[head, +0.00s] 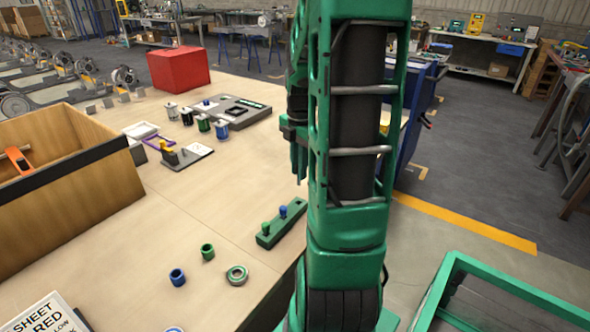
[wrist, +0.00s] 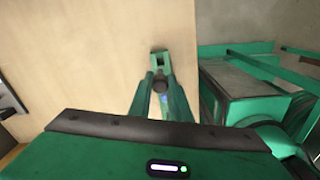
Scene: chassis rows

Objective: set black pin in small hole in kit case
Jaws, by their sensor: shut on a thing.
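In the wrist view my gripper (wrist: 162,97) is shut on a dark, round-topped piece (wrist: 161,87), which looks like the black pin. It is over or close to a green block, and I cannot tell whether the pin is clear of it. In the head view my gripper (head: 298,163) shows only in part beside my arm, and the held pin is hidden. A flat dark grey case (head: 236,112), which seems to be the kit case, lies at the back of the table. Its small hole cannot be made out.
A green block (head: 267,238) holds a green and a blue pin near the table's right edge. Rings (head: 237,275) lie in front. Several small cylinders (head: 204,123) stand left of the case. A wooden box (head: 70,185) is at left, a red box (head: 178,68) behind.

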